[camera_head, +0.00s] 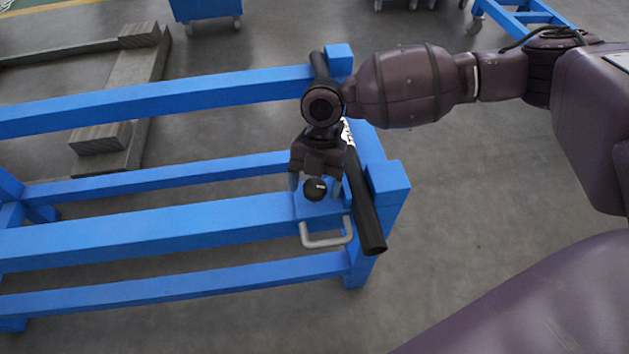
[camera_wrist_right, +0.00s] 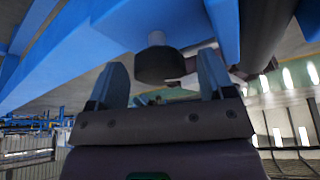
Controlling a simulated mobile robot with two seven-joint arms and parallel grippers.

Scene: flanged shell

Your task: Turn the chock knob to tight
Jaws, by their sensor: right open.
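The chock knob (camera_head: 315,189) is a small round black knob with a white mark, on the blue frame near its right end. My right gripper (camera_head: 315,186) is over it, with one finger on each side. In the right wrist view, the dark knob (camera_wrist_right: 161,66) hangs on a short grey stem from a blue part, beyond and between the tips of my open gripper (camera_wrist_right: 160,78). Gaps show between the knob and both fingers. My left gripper is in neither view.
A black bar (camera_head: 365,205) runs along the right end of the blue frame (camera_head: 150,235), close beside my gripper. A grey handle (camera_head: 327,240) sticks out just in front of the knob. Wooden beams (camera_head: 140,90) lie on the floor at the back left.

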